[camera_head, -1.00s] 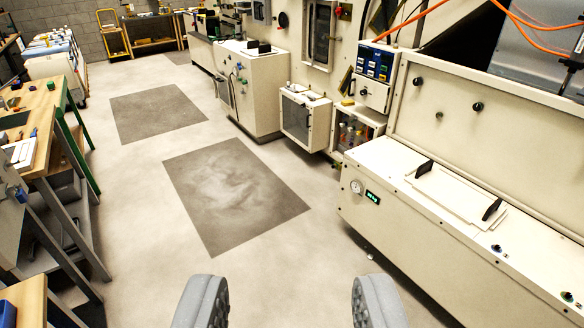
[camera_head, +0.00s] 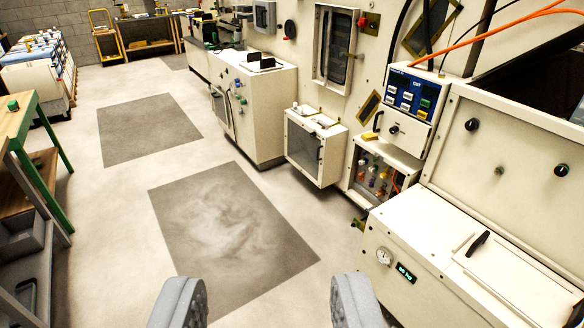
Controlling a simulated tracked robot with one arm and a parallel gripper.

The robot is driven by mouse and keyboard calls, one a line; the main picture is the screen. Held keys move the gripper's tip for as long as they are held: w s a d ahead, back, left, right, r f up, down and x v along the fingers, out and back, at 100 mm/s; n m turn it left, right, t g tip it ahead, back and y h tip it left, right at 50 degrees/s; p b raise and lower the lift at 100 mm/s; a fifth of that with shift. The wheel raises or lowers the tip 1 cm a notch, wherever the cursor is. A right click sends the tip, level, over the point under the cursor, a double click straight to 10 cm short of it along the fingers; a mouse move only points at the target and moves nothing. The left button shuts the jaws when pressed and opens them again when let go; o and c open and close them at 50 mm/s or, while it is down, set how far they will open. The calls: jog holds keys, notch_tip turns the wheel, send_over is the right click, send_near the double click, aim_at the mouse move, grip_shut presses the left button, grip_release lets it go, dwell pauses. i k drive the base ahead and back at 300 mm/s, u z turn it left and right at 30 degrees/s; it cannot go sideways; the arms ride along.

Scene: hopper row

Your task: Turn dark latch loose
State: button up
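Dark round knobs sit on the upright cream panel of the hopper at the right, one at the left (camera_head: 472,125) and one at the right (camera_head: 561,170). A smaller, greyer knob (camera_head: 499,170) lies between and below them. A black handle (camera_head: 477,243) stands on the hopper's flat lid (camera_head: 515,270). I cannot tell which of these dark parts is the latch. My gripper (camera_head: 268,292) is open and empty at the bottom of the view, with its two grey fingers wide apart. It is over the floor, left of the hopper and clear of it.
A workbench (camera_head: 20,125) is at the left. The floor with dark mats (camera_head: 235,235) is free.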

aim_at(342, 54)
jog(key=z, duration=0.2)
jog(key=i, duration=2.55)
jog(key=u, duration=0.25)
jog(key=i, duration=2.05)
jog(key=z, duration=0.3)
